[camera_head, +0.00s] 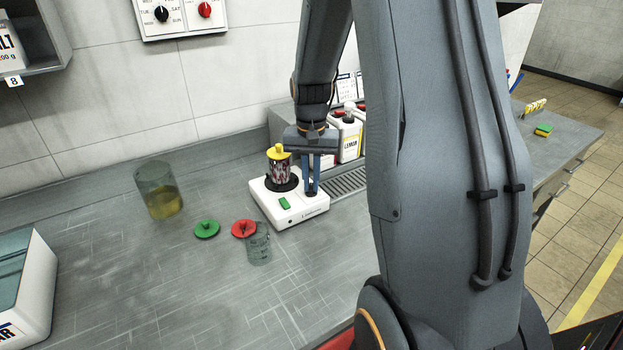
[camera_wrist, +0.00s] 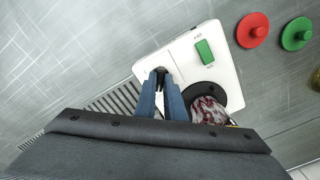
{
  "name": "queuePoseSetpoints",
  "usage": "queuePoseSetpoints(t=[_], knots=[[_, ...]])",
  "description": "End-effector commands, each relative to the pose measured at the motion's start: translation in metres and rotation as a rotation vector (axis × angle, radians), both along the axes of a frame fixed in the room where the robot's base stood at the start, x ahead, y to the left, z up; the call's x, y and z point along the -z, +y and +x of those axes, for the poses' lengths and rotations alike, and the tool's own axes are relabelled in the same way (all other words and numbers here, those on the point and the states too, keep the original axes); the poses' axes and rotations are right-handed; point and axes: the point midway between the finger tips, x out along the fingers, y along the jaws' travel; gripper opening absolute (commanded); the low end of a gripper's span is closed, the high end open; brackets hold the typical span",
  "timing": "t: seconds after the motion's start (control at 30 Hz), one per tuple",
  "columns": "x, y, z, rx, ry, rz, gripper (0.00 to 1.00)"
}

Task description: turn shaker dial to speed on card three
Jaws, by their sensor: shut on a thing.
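The white shaker (camera_head: 300,213) stands on the grey bench, with a green rocker switch (camera_head: 284,203) on its top. A patterned container with a yellow lid (camera_head: 278,163) stands on its dark round plate. My gripper (camera_head: 311,190) points down over the shaker's right part. In the wrist view my gripper (camera_wrist: 161,76) is shut on a small dark dial at the corner of the shaker (camera_wrist: 222,65). The fingers hide most of the dial, and its setting cannot be read. White cards (camera_head: 346,88) show behind my arm, partly hidden and too small to read.
Red (camera_head: 244,228) and green (camera_head: 207,229) knobbed lids lie left of the shaker, by a clear beaker (camera_head: 259,247). A larger beaker with yellow liquid (camera_head: 160,190) stands farther left. White bottles (camera_head: 350,137) stand behind the gripper. The front bench is clear.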

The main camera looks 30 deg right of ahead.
Motion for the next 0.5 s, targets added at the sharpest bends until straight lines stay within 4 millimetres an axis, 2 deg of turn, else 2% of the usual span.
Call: queuePoseSetpoints(t=[0.2,0.5], knots=[[-0.0018,-0.0006,0.0014,0.085,-0.004,-0.002,0.00],[-0.0015,-0.0008,0.0016,0.122,-0.004,-0.002,0.00]])
